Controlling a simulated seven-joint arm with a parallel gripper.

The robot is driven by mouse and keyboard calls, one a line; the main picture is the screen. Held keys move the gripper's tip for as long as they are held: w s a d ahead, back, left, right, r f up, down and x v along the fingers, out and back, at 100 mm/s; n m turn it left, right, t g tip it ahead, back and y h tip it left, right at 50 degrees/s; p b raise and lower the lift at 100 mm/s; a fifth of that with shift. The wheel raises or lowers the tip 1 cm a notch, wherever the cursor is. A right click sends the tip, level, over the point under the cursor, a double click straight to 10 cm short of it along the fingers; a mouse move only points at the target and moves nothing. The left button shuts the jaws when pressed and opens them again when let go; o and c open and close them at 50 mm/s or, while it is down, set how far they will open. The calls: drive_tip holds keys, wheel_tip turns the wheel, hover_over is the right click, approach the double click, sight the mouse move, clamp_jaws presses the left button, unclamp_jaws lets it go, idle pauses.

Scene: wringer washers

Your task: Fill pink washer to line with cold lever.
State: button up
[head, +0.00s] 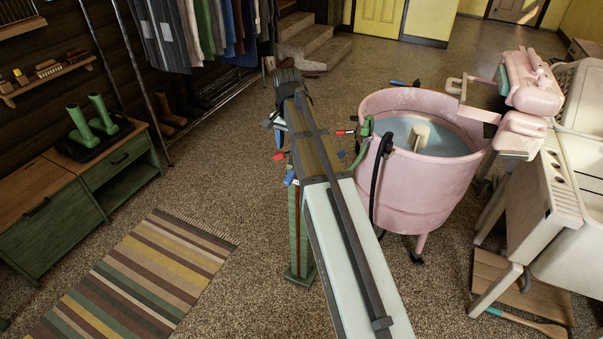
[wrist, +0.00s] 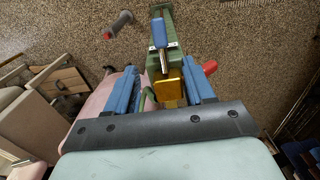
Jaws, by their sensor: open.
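The pink washer (head: 410,199) stands right of my arm, with pale water (head: 445,140) around a cream agitator (head: 419,136). I cannot make out its fill line. A green post (head: 299,245) stands left of it, partly hidden by my arm. In the wrist view, my gripper (wrist: 161,73) is open over the top of the post, with blue pads either side of a yellow block (wrist: 168,88). A blue-handled lever (wrist: 159,33) lies just beyond the fingertips. A red knob (wrist: 210,67) sits right of the right finger. No grip on any lever shows.
A wringer (head: 530,80) rises over the washer's right side. White tubs (head: 578,190) stand at the far right. Green cabinets (head: 75,190) and a striped rug (head: 130,275) are at left. A black hose (head: 378,175) hangs on the washer's near side.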

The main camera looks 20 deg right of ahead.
sight(290, 173)
wheel_tip(290, 173, down, 13)
drive_tip(key=shift+f, duration=0.1)
idle(0.6)
clamp_jaws()
idle(0.5)
